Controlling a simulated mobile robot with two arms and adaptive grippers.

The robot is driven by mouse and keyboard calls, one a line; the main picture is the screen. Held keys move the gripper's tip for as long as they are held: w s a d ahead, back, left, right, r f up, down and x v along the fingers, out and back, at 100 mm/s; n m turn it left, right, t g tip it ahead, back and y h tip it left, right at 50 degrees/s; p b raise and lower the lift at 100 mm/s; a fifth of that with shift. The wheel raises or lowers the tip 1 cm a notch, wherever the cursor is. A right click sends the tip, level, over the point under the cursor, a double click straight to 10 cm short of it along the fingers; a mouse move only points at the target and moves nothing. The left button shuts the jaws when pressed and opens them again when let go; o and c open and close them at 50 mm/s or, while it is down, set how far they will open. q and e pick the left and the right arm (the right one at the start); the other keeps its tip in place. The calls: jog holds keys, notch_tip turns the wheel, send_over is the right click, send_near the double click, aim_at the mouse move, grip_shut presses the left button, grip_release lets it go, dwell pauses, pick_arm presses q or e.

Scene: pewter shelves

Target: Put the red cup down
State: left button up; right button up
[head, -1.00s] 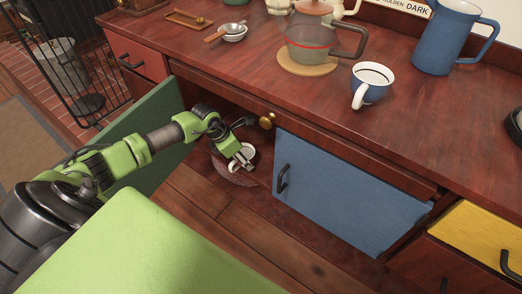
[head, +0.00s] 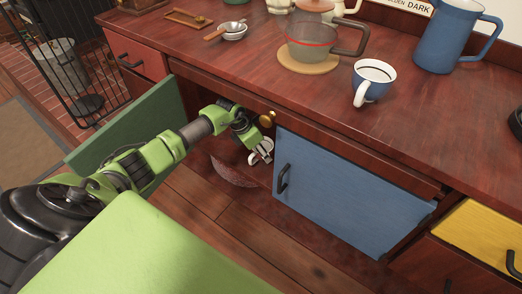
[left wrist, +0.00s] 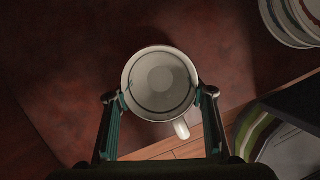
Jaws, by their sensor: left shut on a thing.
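My left gripper (head: 257,152) is shut on a cup (head: 265,147) in the opening of the low cupboard, beside the blue door. In the left wrist view the cup (left wrist: 160,82) sits between the two fingers (left wrist: 158,98). It shows a white inside with a dark ring, and a white handle pointing down and right. No red shows on it; its outer side is mostly hidden. A dark red surface (left wrist: 60,70) lies beneath it; I cannot tell whether the cup touches it. My right gripper is not in view.
The open green door (head: 125,130) stands left of my arm, the blue door (head: 345,190) right. Stacked plates (left wrist: 290,22) and a striped dish (left wrist: 255,130) are at the right in the wrist view. A blue cup (head: 373,80) and glass pot (head: 312,45) stand on the counter above.

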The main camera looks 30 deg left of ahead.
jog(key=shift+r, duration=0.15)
pick_arm(q)
jog(key=o, duration=1.2)
jog(key=shift+o, duration=0.2)
jog(key=shift+r, duration=0.1)
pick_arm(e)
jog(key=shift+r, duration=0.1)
pick_arm(q)
jog(key=shift+s+a+r+p, duration=0.35)
jog(key=shift+s+r+p, duration=0.1)
jog(key=shift+r, duration=0.2)
jog(key=s+a, duration=0.1)
jog(key=s, duration=0.2)
jog(key=s+a, duration=0.2)
jog(key=s, duration=0.1)
jog(key=s+a+p, duration=0.1)
jog(key=s+a, duration=0.1)
jog(key=s, duration=0.2)
jog(key=shift+s+f, duration=0.1)
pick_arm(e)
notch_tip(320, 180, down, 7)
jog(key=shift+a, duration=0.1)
